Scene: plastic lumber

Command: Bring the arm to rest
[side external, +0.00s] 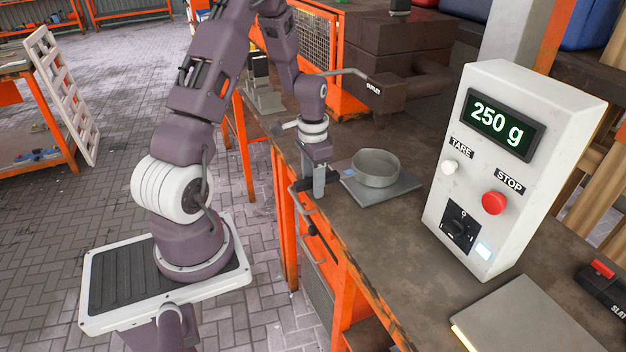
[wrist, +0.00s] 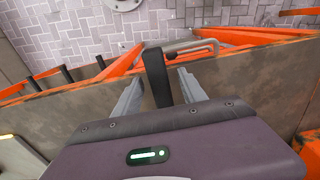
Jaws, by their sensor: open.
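My gripper (side external: 319,182) points down at the orange-edged front of the workbench (side external: 375,240), just left of the scale in the side external view. In the wrist view its two grey fingers (wrist: 161,78) are spread apart. A dark upright bar (wrist: 156,72) shows between them; I cannot tell whether it touches either finger. My arm is bent, with the wrist low by the bench edge.
A round grey pan (side external: 376,170) sits on a flat scale plate (side external: 396,191) right of my gripper. A white control box (side external: 505,165) reads 250 g, with TARE and STOP buttons. A dark OUTLET spout (side external: 378,92) hangs behind the pan. A grey handle (wrist: 193,47) juts from the bench front.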

